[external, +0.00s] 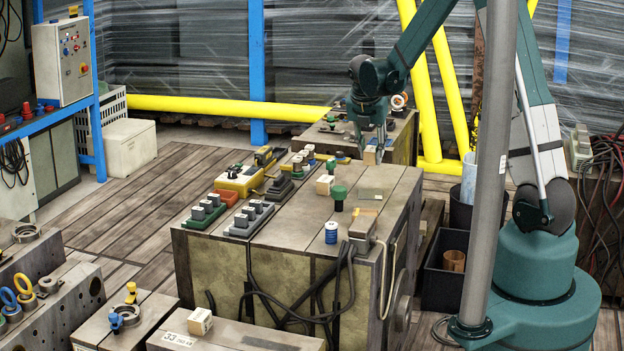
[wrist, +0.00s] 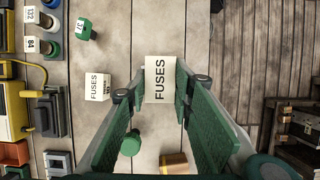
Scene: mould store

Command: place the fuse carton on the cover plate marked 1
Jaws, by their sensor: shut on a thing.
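My gripper (external: 376,148) is above the far part of the wooden-topped block (external: 285,228). It is shut on a pale fuse carton (wrist: 160,79), whose FUSES lettering faces up between the green fingers in the wrist view. In the external view the held carton (external: 370,156) shows partly at the fingertips; I cannot tell its height above the top. A second fuse carton (wrist: 98,86) stands left of the gripper, apart from it; it also shows in the external view (external: 325,184). I cannot make out a cover plate marked 1 in either view.
A blue-white spool (external: 331,232) is at the front. Another carton (external: 200,321) lies on the foreground block marked 33.

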